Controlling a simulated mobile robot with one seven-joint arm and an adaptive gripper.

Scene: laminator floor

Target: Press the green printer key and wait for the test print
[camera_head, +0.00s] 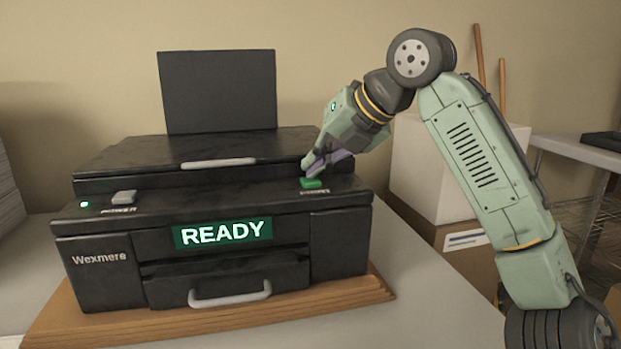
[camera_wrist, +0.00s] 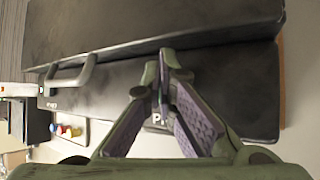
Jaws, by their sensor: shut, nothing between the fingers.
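The black printer (camera_head: 110,245) stands on a wooden board, and its front display (camera_head: 222,233) reads READY. The green key (camera_head: 311,183) is on the right of its top front ledge. My gripper (camera_head: 307,168) is shut and empty, with its fingertips just above or at the green key; I cannot tell whether they touch it. In the wrist view my closed fingertips (camera_wrist: 165,62) are over the ledge and hide the key. A letter P of a label shows between the fingers. The output tray with its grey handle (camera_head: 230,294) holds no visible paper.
A grey power key (camera_head: 124,197) and a lit green lamp are at the ledge's left. The raised rear panel (camera_head: 217,92) stands behind the lid. White and brown boxes (camera_head: 430,170) stand right of the printer, behind my arm. A wire shelf is at the far right.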

